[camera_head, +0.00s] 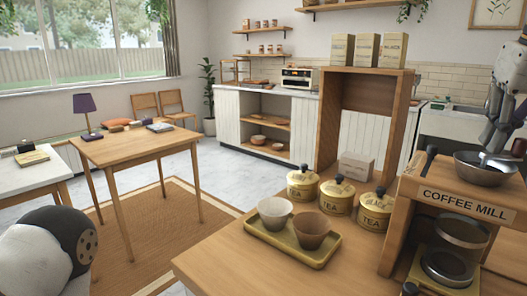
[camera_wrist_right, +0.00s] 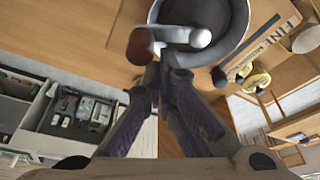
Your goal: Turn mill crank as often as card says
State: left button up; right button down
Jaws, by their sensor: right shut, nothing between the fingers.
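The wooden coffee mill (camera_head: 465,200) stands at the right of the counter in the head view, with a dark metal bowl (camera_head: 480,172) on top. In the wrist view the bowl (camera_wrist_right: 232,14) holds a silver crank arm (camera_wrist_right: 172,34) with a brown knob (camera_wrist_right: 143,44) at its end. My right gripper (camera_head: 488,143) is above the bowl in the head view. In the wrist view my right gripper (camera_wrist_right: 166,66) is shut and empty, its tips close to the brown knob; contact is unclear. My left gripper is out of view. I cannot make out a card with a number.
A black-knobbed lever (camera_head: 428,162) rises at the mill's left side. Yellow tea tins (camera_head: 337,198) and a tray (camera_head: 290,247) with two cups stand left of the mill. A wooden shelf unit (camera_head: 328,125) stands behind. The counter's front left is clear.

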dwell(0.3)
jog(key=shift+r, duration=0.8)
jog(key=shift+s, duration=0.1)
jog(key=shift+s+d, duration=0.3)
jog(key=shift+s, duration=0.35)
jog(key=shift+s+d, duration=0.1)
jog(key=shift+s, duration=0.35)
jog(key=shift+w+d, duration=0.4)
jog(key=shift+d, duration=0.05)
notch_tip(320, 180, up, 7)
jog(key=shift+a, duration=0.15)
